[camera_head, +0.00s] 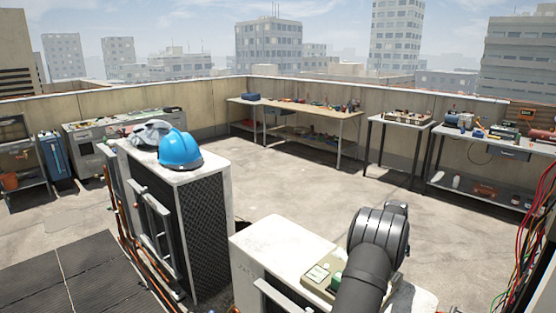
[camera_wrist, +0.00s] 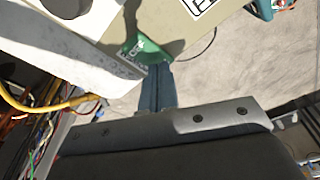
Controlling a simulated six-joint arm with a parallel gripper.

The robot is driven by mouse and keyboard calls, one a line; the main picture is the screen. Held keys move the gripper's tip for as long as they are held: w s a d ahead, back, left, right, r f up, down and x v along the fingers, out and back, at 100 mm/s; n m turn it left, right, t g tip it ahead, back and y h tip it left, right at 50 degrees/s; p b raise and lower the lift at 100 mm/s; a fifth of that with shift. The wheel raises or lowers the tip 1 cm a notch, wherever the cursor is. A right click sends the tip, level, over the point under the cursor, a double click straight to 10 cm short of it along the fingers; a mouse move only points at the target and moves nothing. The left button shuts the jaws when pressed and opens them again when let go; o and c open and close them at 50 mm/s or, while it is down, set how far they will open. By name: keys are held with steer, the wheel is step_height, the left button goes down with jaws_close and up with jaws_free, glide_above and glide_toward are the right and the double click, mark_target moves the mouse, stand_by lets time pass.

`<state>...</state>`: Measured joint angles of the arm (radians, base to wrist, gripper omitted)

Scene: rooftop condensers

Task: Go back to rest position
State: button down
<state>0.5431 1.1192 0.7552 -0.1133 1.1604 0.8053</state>
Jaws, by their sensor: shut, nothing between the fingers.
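My gripper (camera_wrist: 160,70) shows in the wrist view, its two blue-grey fingers together with nothing between them. Beyond the fingertips is a green object (camera_wrist: 145,48) beside a beige box (camera_wrist: 165,18) with a white label; I cannot tell whether the fingers touch it. In the head view my dark arm stands over the near condenser (camera_head: 275,242) and hides part of its top. The beige box (camera_head: 312,283) and the green object (camera_head: 336,281) lie there beside the arm. My gripper is hidden in the head view.
A second condenser (camera_head: 205,230) at left carries a blue hard hat (camera_head: 180,149) and grey gloves (camera_head: 148,132). Work tables (camera_head: 300,108) with tools line the parapet. Coloured cables (camera_head: 535,225) hang at the right edge. The concrete floor (camera_head: 290,170) between is open.

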stand_by(0.4)
step_height(320, 180, up, 6)
steer(key=shift+r, duration=0.2)
step_height(320, 180, down, 7)
steer(key=shift+r, duration=0.2)
step_height(320, 180, up, 9)
steer(key=s+a+r+n+y, duration=0.1)
steer(key=s+a+n, duration=0.4)
steer(key=s+a, duration=0.2)
steer(key=shift+s+a+r+y, duration=0.2)
steer(key=shift+r+y, duration=0.15)
steer(key=shift+y, duration=0.05)
